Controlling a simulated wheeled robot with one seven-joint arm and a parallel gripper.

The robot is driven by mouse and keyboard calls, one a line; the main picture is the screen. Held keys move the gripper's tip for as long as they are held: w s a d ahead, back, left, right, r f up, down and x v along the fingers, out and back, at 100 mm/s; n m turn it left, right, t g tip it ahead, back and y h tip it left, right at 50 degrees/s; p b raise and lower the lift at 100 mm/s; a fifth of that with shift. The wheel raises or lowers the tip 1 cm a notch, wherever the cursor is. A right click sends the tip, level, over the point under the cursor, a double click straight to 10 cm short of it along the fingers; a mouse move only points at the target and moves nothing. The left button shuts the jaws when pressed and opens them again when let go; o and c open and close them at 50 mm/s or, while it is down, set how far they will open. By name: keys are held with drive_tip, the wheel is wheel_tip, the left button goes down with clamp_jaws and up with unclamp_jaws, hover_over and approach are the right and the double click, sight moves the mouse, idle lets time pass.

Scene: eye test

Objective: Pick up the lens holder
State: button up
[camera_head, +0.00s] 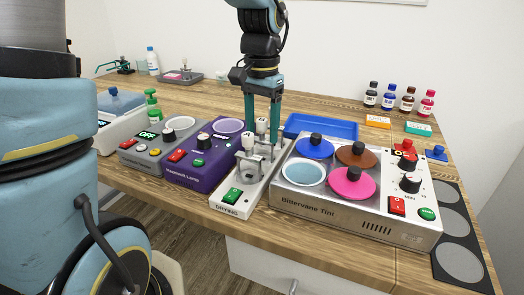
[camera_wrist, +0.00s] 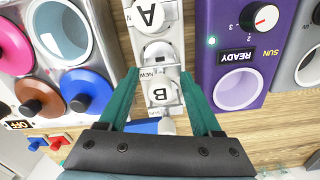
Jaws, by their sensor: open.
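Two grey metal holders with white round caps stand on a narrow white unit (camera_head: 223,208) labelled "DRYING"; which one is the lens holder is not marked. The far holder (camera_head: 261,125) shows there as the cap marked B (camera_wrist: 159,91). My gripper (camera_head: 263,128) is open and points down over the far end of the unit. In the wrist view its teal fingers (camera_wrist: 159,74) stand on either side of cap B, apart from it. The lower part of that holder is partly hidden.
A purple lamp unit (camera_head: 200,170) stands close on the left, a silver "Bittervans Tint" unit (camera_head: 330,215) with coloured lids on the right. A blue tray (camera_head: 340,130) lies behind, with small bottles (camera_head: 388,97) at the back right. Bare wooden table shows behind the units.

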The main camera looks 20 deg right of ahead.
clamp_jaws()
idle(0.4)
idle(0.9)
